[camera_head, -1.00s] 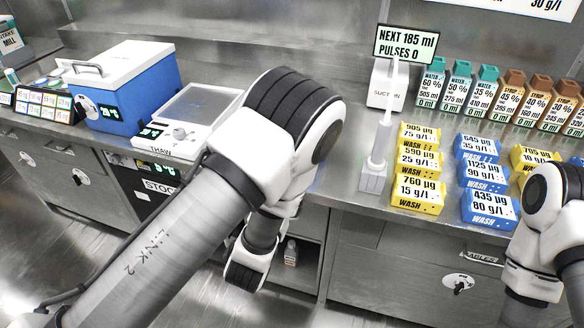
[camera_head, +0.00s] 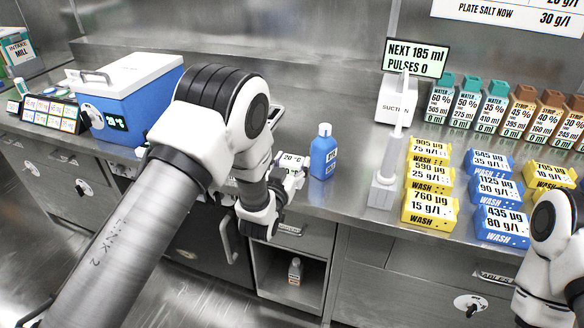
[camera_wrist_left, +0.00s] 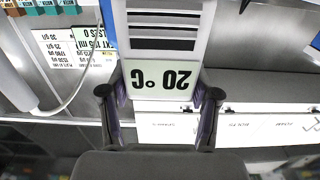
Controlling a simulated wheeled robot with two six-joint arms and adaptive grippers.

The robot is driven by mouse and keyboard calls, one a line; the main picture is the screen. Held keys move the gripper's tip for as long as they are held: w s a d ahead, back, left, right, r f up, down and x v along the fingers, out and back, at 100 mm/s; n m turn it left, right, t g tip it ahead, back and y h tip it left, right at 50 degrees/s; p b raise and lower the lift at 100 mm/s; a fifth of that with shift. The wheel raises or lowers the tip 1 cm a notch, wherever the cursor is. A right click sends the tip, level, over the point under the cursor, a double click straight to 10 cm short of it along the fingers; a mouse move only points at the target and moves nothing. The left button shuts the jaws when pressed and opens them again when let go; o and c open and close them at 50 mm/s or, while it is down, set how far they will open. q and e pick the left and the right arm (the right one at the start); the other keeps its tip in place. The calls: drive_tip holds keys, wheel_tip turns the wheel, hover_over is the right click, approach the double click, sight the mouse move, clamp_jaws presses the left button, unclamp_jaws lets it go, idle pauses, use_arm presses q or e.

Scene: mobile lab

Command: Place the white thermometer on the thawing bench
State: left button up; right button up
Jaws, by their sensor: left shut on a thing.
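My left gripper (camera_head: 277,186) is shut on the white thermometer (camera_head: 291,166), held above the front part of the counter, left of a blue bottle. In the left wrist view the thermometer (camera_wrist_left: 163,55) sits between the two fingers of the gripper (camera_wrist_left: 160,95); its pale screen reads 20 °C upside down, with dark slots above it. The thawing bench is mostly hidden behind my left arm in the head view; I cannot make out its top plate. Only part of my right arm shows at the right edge; its gripper is out of view.
The blue bottle (camera_head: 324,152) stands close to the thermometer's right. A suction stand (camera_head: 383,188), yellow wash boxes (camera_head: 430,207) and blue wash boxes (camera_head: 502,226) stand further right. A blue cooler with a white lid (camera_head: 137,92) is at left. The counter is bare behind the bottle.

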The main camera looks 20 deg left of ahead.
sight(292, 169)
use_arm(q)
drive_tip(key=shift+w+a, duration=0.2)
drive_tip(key=shift+w, duration=0.55)
wheel_tip(292, 169, down, 3)
drive_tip(key=shift+w+r+p, duration=0.1)
drive_tip(key=shift+p, duration=0.3)
drive_tip(key=shift+f, duration=0.3)
drive_tip(key=shift+f+b, duration=0.25)
drive_tip(key=shift+b, duration=0.05)
drive_tip(key=o, duration=1.3)
drive_tip(key=shift+r, duration=0.15)
